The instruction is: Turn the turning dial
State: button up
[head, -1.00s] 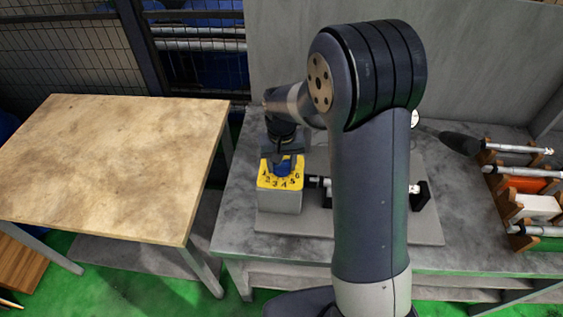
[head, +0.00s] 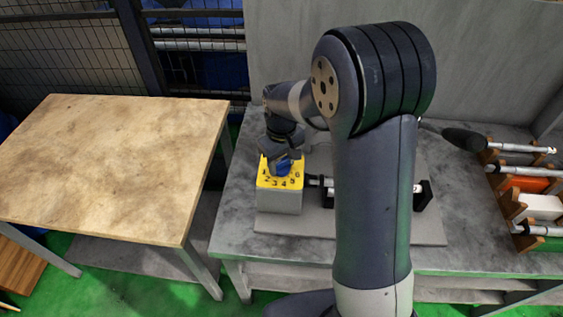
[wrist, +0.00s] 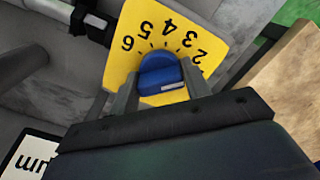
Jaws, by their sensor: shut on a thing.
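The turning dial is a blue knob (head: 283,167) on a yellow numbered plate (head: 269,182), on top of a grey box (head: 280,202). In the wrist view the blue knob (wrist: 160,74) sits between my gripper's two fingers (wrist: 160,88), one on each side. A pale mark shows on the knob's near side. My gripper (head: 282,157) comes down from above and is shut on the knob.
The box stands on a grey base plate (head: 330,225) on a metal workbench (head: 235,235), beside a horizontal shaft. A wooden-topped table (head: 110,165) stands at the left. A rack (head: 510,200) with shafts and blocks is at the right.

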aim_at(282, 160)
dwell(0.3)
jog(key=o, duration=0.9)
jog(key=shift+o, duration=0.2)
jog(key=shift+r, duration=0.15)
notch_tip(282, 160, up, 11)
jog(key=b, duration=0.1)
jog(key=shift+f, duration=0.2)
notch_tip(282, 160, down, 11)
jog(key=shift+p, duration=0.5)
